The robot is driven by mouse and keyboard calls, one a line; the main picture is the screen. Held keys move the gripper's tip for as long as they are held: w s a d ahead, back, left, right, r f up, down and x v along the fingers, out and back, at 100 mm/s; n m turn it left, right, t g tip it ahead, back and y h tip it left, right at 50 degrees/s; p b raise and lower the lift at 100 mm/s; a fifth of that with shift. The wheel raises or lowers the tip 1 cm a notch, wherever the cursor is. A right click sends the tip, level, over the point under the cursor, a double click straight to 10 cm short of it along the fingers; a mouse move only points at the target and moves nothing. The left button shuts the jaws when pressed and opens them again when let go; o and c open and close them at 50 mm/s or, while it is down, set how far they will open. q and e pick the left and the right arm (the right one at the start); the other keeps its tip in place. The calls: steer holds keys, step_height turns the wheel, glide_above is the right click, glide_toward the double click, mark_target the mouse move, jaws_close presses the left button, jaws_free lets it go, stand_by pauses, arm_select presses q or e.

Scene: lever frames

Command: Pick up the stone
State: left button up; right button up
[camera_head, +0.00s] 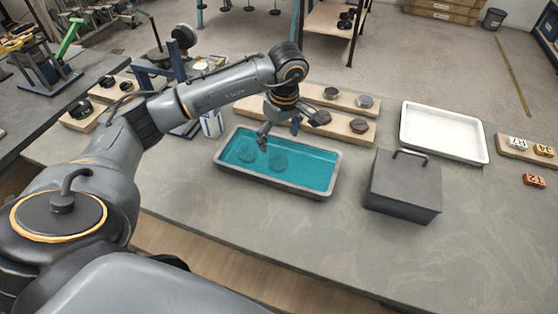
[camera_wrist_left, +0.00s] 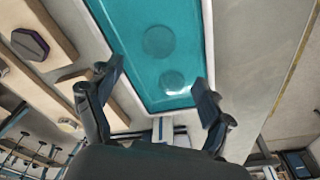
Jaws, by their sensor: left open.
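A grey-rimmed tray (camera_head: 318,193) with teal liquid stands on the bench and also shows in the left wrist view (camera_wrist_left: 208,40). My left gripper (camera_head: 290,128) is open and empty above the tray's back side. My right gripper is not in view.
Wooden boards with dark round pieces (camera_head: 359,125) lie behind the tray. A grey lidded box (camera_head: 403,185) stands to its right, with a white tray (camera_head: 444,132) behind. The bench front (camera_head: 300,235) is clear.

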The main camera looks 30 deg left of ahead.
mark_target(278, 162)
arm_select(q)
steer(key=f, duration=0.3)
steer(key=shift+w+a+f+p, duration=0.1)
steer(key=shift+a+f+p, duration=0.1)
steer(key=shift+f+p, duration=0.15)
steer(key=shift+d+f+p, duration=0.1)
steer(key=shift+f+p, duration=0.2)
steer(key=shift+f, duration=0.2)
step_height(278, 162, down, 4)
steer(key=shift+w+r+p, duration=0.1)
steer(key=shift+r+p, duration=0.05)
steer(key=shift+p, duration=0.65)
steer(key=shift+f, duration=0.45)
steer(key=shift+c, duration=0.2)
steer(key=c, duration=1.1)
steer(key=shift+c, duration=0.6)
steer(key=shift+r, duration=0.1)
